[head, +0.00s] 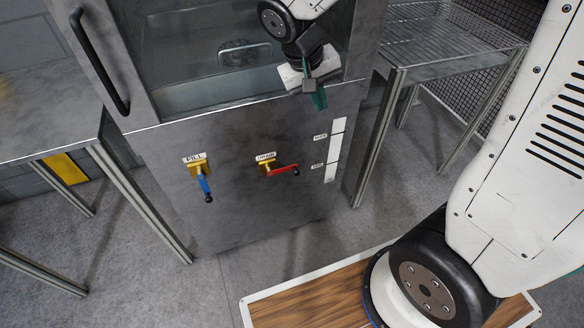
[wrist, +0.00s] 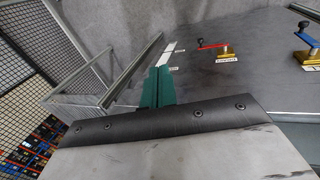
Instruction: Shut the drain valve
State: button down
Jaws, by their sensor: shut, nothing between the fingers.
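The drain valve (head: 277,169) sits on the front panel of the metal cabinet, under a small label that seems to read DRAIN. It has a yellow brass body and a red lever with a dark tip. The lever points right, close to level. In the wrist view the drain valve (wrist: 224,48) shows upside down at the upper right. My gripper (head: 320,101) is up at the panel's top edge, above and right of the valve, apart from it. Its green fingers are together and empty. They also show in the wrist view (wrist: 157,90).
A fill valve (head: 203,181) with a blue lever pointing down is left of the drain valve. A white level strip (head: 335,150) is to its right. Metal tables (head: 455,50) flank the cabinet. The space in front of the panel looks clear.

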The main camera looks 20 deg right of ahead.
jog(key=w+a+f+h, duration=0.1)
jog(key=w+a+f, duration=0.15)
jog(key=f, duration=0.35)
jog(key=w+a+f, duration=0.2)
jog(key=w+f, duration=0.2)
jog(key=f, duration=0.1)
jog(key=n, duration=0.1)
send_near(295, 172)
jog(key=shift+t+h, duration=0.3)
jog(key=x, duration=0.7)
jog(key=shift+s+a, duration=0.15)
jog(key=shift+s, duration=0.2)
jog(key=shift+f, duration=0.1)
